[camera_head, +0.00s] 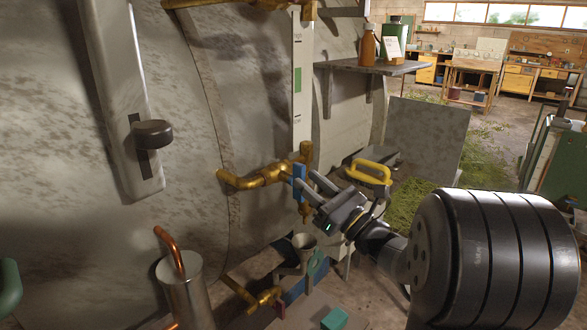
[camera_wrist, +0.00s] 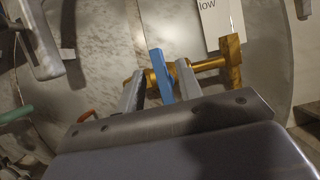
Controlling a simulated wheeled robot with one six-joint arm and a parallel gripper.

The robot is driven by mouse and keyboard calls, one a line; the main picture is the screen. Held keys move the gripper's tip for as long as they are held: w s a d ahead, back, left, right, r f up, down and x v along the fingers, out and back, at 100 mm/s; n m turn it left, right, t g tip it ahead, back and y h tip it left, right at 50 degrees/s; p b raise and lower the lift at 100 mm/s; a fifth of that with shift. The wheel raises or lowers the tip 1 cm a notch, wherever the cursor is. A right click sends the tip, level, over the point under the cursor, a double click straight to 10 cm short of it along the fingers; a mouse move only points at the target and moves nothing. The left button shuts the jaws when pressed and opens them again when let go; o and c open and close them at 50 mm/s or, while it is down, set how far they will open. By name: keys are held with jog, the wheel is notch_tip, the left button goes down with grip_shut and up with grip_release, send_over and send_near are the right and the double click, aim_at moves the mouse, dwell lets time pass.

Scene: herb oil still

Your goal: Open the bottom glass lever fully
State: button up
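The bottom glass lever is a blue handle (camera_head: 299,181) on a brass valve (camera_head: 262,177), at the lower end of the sight gauge on the still's wall. The lever looks upright in the head view. In the wrist view the blue lever (camera_wrist: 162,74) stands slightly tilted in front of its brass valve (camera_wrist: 206,64). My gripper (camera_head: 307,183) is beside the lever, coming from the lower right. In the wrist view my gripper (camera_wrist: 160,86) has its two fingers apart, one on each side of the lever. Gaps show between fingers and lever; contact cannot be made out.
The pale gauge strip (camera_head: 297,85) rises above the valve. A lower brass valve with a reddish handle (camera_head: 278,307) and a grey funnel (camera_head: 304,241) sit below. A yellow handle (camera_head: 369,172) shows behind my gripper. A shelf (camera_head: 372,67) with bottles is above right.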

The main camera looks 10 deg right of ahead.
aim_at(294, 169)
jog(key=shift+x, duration=2.75)
jog(key=shift+c, duration=0.5)
grip_shut()
